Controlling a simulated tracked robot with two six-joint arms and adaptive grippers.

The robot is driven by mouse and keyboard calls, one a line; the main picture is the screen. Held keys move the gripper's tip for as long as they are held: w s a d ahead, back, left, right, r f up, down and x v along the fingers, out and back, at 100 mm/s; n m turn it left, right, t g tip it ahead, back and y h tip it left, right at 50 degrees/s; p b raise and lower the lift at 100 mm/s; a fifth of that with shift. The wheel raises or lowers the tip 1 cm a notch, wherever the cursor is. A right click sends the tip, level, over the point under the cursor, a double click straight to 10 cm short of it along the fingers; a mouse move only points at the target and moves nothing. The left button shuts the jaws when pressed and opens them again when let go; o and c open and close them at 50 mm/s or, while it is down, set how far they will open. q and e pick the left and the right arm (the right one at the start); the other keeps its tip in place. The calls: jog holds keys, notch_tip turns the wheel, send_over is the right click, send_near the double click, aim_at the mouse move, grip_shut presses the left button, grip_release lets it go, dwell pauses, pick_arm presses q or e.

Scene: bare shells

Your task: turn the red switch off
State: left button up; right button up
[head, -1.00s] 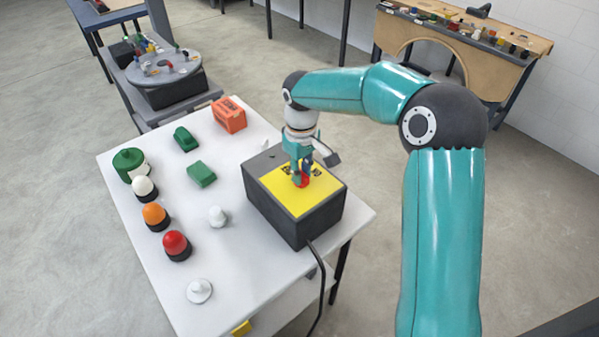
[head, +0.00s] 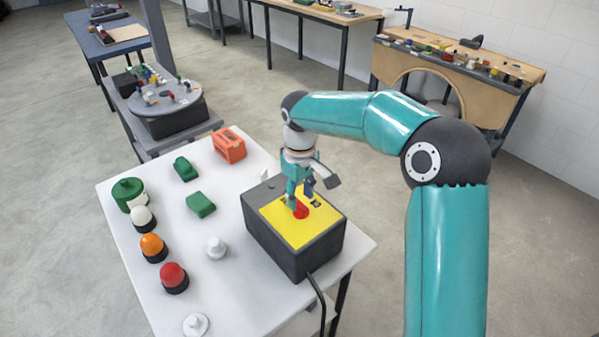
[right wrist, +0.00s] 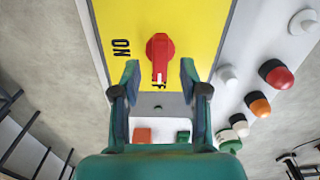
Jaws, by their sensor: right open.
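The red switch (head: 301,211) sits on the yellow top (head: 291,233) of a dark grey box on the white table. In the right wrist view the red switch (right wrist: 160,50) has its white-marked end pointing down, toward a black label that is mostly hidden. The ON label (right wrist: 121,47) is to the left of the switch. My right gripper (head: 299,197) is just above the switch, pointing down. My left gripper is not in view.
Lamps in white, orange (head: 152,247) and red (head: 174,277) stand at the table's left side. Green parts (head: 201,204) and an orange block (head: 229,145) lie farther back. A dark cable (head: 319,300) leaves the box at the front. A grey turntable (head: 165,97) stands behind.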

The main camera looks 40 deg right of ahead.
aim_at(300, 204)
notch_tip(300, 204, up, 9)
jog(key=shift+r, duration=0.15)
dwell(0.6)
